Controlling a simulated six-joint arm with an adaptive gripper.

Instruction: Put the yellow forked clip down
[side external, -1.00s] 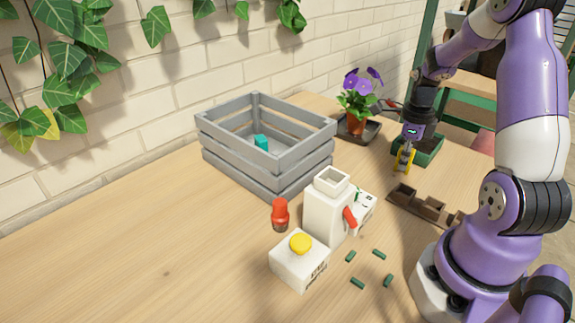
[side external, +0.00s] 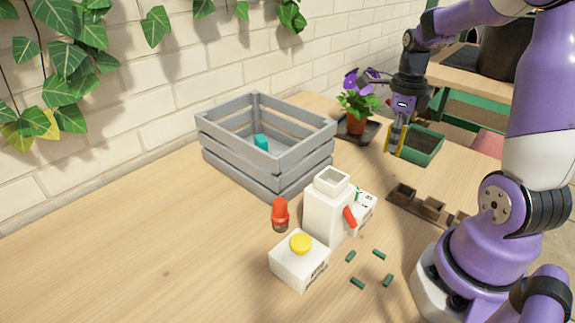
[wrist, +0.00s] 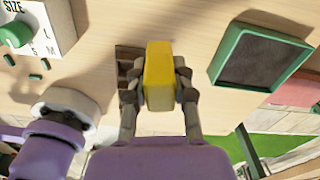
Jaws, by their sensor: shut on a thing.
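The yellow forked clip (side external: 395,139) is held in my gripper (side external: 401,128), above the wooden table. In the wrist view the clip (wrist: 159,76) sits between the two fingers of my gripper (wrist: 160,88), which are shut on its sides. Its forked end cannot be made out in that view. In the side view my gripper stands just left of the green tray of dark soil (side external: 436,150) and right of the potted purple flower (side external: 357,112).
A brown compartment tray (side external: 430,207) lies on the table below and right. A grey slatted crate (side external: 225,158) holds a teal item (side external: 261,142). A white dispenser (side external: 325,213), a red-capped bottle (side external: 280,213) and a white box with a yellow knob (side external: 298,265) stand in front. The left of the table is clear.

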